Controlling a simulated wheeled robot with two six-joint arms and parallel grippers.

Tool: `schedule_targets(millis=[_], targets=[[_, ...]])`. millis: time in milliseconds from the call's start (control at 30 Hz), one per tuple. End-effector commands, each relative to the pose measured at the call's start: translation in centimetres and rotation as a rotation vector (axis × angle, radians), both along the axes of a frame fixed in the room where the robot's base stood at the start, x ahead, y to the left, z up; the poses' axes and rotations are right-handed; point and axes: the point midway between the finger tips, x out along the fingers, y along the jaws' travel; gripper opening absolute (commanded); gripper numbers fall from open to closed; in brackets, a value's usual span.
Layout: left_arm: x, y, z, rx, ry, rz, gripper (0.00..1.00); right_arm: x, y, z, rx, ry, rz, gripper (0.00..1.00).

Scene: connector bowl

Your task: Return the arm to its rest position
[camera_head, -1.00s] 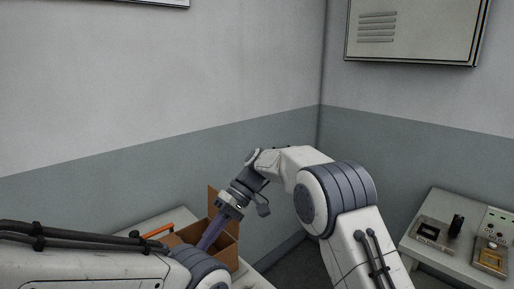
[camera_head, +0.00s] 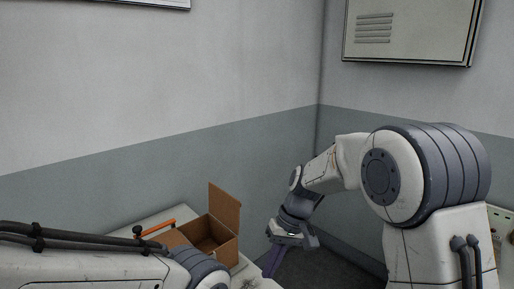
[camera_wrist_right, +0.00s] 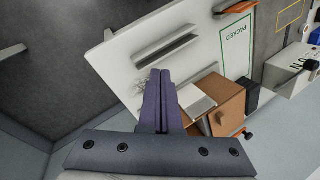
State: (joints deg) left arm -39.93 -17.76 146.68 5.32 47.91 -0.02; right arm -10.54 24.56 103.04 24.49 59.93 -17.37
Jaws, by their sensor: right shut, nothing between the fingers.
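My right gripper (camera_head: 272,262) hangs to the right of the open cardboard box, beyond the table's edge in the head view. Its purple fingers also show in the right wrist view (camera_wrist_right: 157,100), pressed together with nothing between them. My right arm is bent, with its elbow large at the right of the head view. My left arm comes in at the lower left of the head view, and its gripper is out of the picture.
The open cardboard box (camera_head: 226,248) stands on the white table (camera_head: 150,222), near an orange handle (camera_head: 158,228). The wrist view shows a "PACKED" label (camera_wrist_right: 237,45) on the tabletop. A wall cabinet (camera_head: 408,32) hangs at the upper right. Dark floor lies right of the table.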

Motion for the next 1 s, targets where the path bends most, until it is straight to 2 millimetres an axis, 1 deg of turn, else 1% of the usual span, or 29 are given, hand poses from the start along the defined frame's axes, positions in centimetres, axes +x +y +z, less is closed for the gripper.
schedule_targets(millis=[33, 100, 200, 300, 400, 600, 700, 767, 867, 1000], targets=[[0.0, 0.0, 0.0, 0.000, 0.000, 0.000, 0.50, -1.1, -2.5, -0.4, -0.054, -0.032, -0.051, 0.00], [0.0, 0.0, 0.0, 0.000, 0.000, 0.000, 0.50, -2.4, -5.4, -1.2, -0.125, -0.082, -0.110, 0.00], [0.0, 0.0, 0.0, 0.000, 0.000, 0.000, 0.50, -4.0, -8.5, -2.1, -0.196, -0.142, -0.167, 0.00], [0.0, 0.0, 0.0, 0.000, 0.000, 0.000, 0.50, -5.5, -10.7, -2.6, -0.244, -0.190, -0.204, 0.00], [0.0, 0.0, 0.0, 0.000, 0.000, 0.000, 0.50, -6.9, -12.3, -3.0, -0.277, -0.232, -0.233, 0.00], [0.0, 0.0, 0.0, 0.000, 0.000, 0.000, 0.50, -9.5, -14.6, -3.7, -0.321, -0.306, -0.273, 0.00], [0.0, 0.0, 0.0, 0.000, 0.000, 0.000, 0.50, -10.7, -15.5, -4.0, -0.336, -0.339, -0.287, 0.00], [0.0, 0.0, 0.0, 0.000, 0.000, 0.000, 0.50, -10.9, -14.0, -3.5, -0.325, -0.339, -0.242, 0.00], [0.0, 0.0, 0.0, 0.000, 0.000, 0.000, 0.50, -11.8, -12.1, -2.9, -0.311, -0.329, -0.177, 0.00], [0.0, 0.0, 0.0, 0.000, 0.000, 0.000, 0.50, -13.4, -9.3, -2.0, -0.291, -0.315, -0.079, 0.00]])
